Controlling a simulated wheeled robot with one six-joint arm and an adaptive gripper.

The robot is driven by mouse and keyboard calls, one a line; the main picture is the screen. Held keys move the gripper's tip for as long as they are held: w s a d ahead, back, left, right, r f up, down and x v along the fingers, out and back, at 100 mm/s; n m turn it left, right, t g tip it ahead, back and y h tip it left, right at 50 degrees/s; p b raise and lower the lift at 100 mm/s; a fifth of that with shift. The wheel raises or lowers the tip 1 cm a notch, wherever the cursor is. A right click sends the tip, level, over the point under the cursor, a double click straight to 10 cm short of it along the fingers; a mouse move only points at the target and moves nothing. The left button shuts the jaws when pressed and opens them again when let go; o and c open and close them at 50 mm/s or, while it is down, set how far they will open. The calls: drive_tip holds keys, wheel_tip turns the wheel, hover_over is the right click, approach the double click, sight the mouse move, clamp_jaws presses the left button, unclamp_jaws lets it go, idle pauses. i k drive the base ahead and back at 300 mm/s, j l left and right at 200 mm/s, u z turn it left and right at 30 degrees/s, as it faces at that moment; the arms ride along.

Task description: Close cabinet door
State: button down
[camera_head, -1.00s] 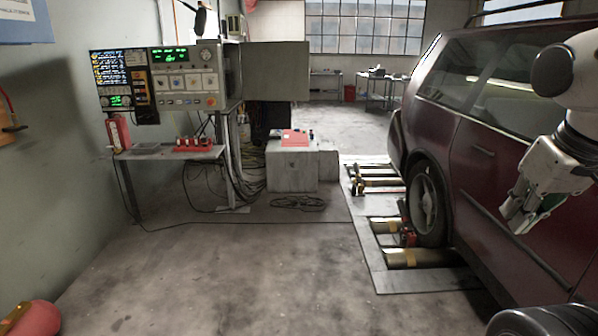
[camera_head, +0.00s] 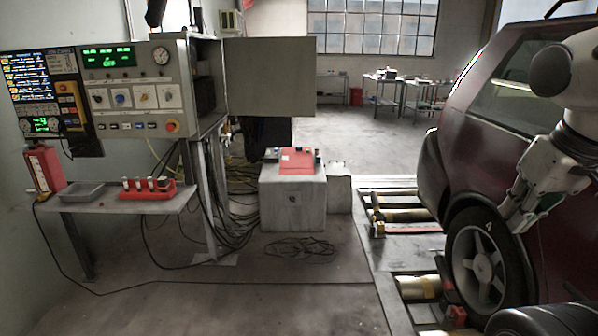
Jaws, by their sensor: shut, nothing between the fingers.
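The cabinet (camera_head: 135,92) stands on legs at the left, with gauges, knobs and green displays on its front. Its door (camera_head: 268,77) is a flat grey-beige panel that stands open, swung out to the right from the cabinet's right side. The dark inside of the cabinet (camera_head: 206,75) shows beside the door's hinge edge. My gripper (camera_head: 512,222) hangs at the right of the view, shut and empty, in front of the dark red car. It is far from the door and touches nothing that I can see.
A shelf (camera_head: 110,203) with a red bottle and tray juts out below the cabinet. A grey box (camera_head: 293,196) stands below the door, with cables (camera_head: 300,247) on the floor. The car (camera_head: 480,140) and rollers (camera_head: 405,215) fill the right.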

sight(265, 76)
drive_tip(key=i+j+u, duration=0.2)
drive_tip(key=i, duration=0.5)
drive_tip(key=i+l+u, duration=0.2)
drive_tip(key=i, duration=0.45)
drive_tip(key=i+l+u, duration=0.2)
drive_tip(key=i, duration=0.5)
drive_tip(key=i+z, duration=0.35)
drive_tip(key=i, duration=0.4)
drive_tip(key=i+j+z, duration=0.15)
drive_tip(key=i+z, duration=0.15)
drive_tip(key=i, duration=0.5)
drive_tip(key=i+l, duration=0.15)
drive_tip(key=i, duration=0.4)
